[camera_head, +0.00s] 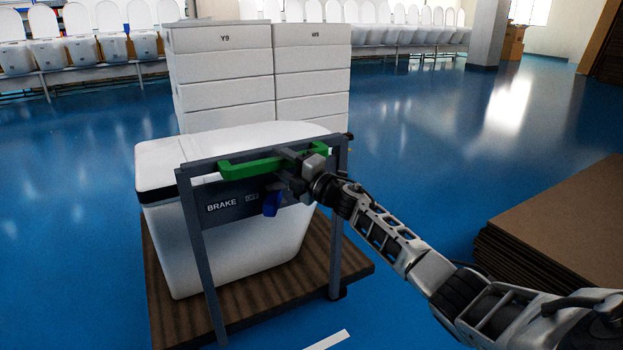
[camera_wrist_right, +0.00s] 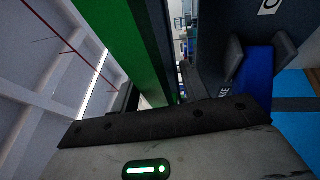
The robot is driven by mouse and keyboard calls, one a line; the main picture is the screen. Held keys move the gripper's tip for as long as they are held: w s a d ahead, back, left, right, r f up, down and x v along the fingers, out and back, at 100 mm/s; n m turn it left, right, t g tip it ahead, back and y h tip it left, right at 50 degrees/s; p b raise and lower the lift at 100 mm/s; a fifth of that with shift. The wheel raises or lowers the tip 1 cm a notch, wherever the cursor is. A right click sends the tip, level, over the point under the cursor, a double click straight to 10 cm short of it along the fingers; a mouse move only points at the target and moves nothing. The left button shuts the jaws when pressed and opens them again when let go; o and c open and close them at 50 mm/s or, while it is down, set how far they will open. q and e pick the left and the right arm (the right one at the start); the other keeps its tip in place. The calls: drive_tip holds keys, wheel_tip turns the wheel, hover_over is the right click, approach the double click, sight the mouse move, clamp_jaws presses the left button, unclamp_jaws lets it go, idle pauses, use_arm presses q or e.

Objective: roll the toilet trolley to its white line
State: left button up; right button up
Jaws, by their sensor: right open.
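The toilet trolley (camera_head: 165,314) has a brown ribbed deck, a grey frame and a green push handle (camera_head: 240,167). A white toilet (camera_head: 250,245) stands on it. Below the handle is a panel marked BRAKE with a blue lever (camera_head: 271,204); the lever also shows at the right of the right wrist view (camera_wrist_right: 254,78). My right gripper (camera_head: 283,170) is open at the right part of the handle, just above the lever. The green handle (camera_wrist_right: 112,45) passes close ahead of it; I cannot tell whether they touch. A white line (camera_head: 328,340) shows on the floor at the bottom edge. My left gripper is out of view.
Stacked white boxes (camera_head: 222,75) stand right behind the trolley. A pile of brown boards (camera_head: 560,215) lies at the right, near my arm. Rows of white toilets (camera_head: 75,50) line the back. Blue floor is open between the trolley and the boards.

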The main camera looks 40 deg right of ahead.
use_arm(q)
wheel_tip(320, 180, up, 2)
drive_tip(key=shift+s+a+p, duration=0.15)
drive_tip(key=shift+p, duration=0.3)
use_arm(e)
drive_tip(key=v, duration=1.4)
drive_tip(key=shift+s+d, duration=0.15)
drive_tip(key=shift+s, duration=0.15)
drive_tip(key=shift+f, duration=0.1)
